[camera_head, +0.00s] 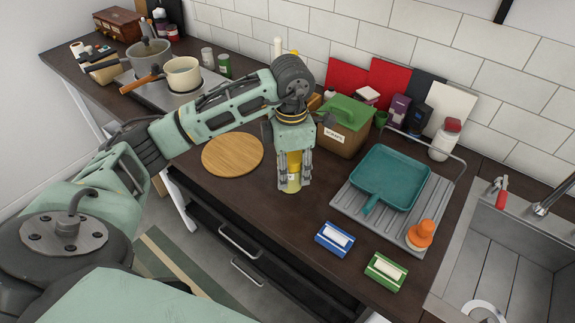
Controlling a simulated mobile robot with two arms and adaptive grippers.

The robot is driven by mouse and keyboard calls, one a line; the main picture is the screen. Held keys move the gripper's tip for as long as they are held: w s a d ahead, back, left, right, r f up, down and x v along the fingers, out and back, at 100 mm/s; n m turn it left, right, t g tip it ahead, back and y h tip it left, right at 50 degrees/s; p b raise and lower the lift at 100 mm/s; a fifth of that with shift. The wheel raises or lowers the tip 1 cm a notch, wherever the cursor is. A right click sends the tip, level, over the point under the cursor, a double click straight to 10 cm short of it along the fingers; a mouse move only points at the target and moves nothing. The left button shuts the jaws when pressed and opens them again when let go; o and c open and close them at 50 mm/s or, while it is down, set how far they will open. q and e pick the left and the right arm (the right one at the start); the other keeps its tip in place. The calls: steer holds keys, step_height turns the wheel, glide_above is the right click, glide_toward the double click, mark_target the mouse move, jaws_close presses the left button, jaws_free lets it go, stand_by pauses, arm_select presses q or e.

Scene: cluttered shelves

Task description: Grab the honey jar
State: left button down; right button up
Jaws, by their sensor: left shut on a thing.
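The honey jar (294,172) is a small yellow jar with a pale label, upright at the middle of the dark countertop. My left gripper (293,184) points straight down over it, with a finger on each side, and is shut on it. The gripper hides the jar's top and sides. The jar's base appears at or close to the counter surface; I cannot tell whether it touches. My right gripper is not in view.
A round wooden board (232,155) lies left of the jar. A box with a green lid (345,125) stands behind right. A teal pan (390,178) sits on a grey drying rack (349,204). Blue (334,239) and green (385,272) boxes lie in front.

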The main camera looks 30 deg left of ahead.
arm_select(q)
steer(key=s+d+r+b, duration=0.1)
steer(key=s+d+r, duration=0.2)
steer(key=d, duration=0.1)
steer(key=shift+s+d+r, duration=0.25)
steer(key=shift+s+r, duration=0.05)
steer(key=shift+s, duration=0.05)
stand_by(0.5)
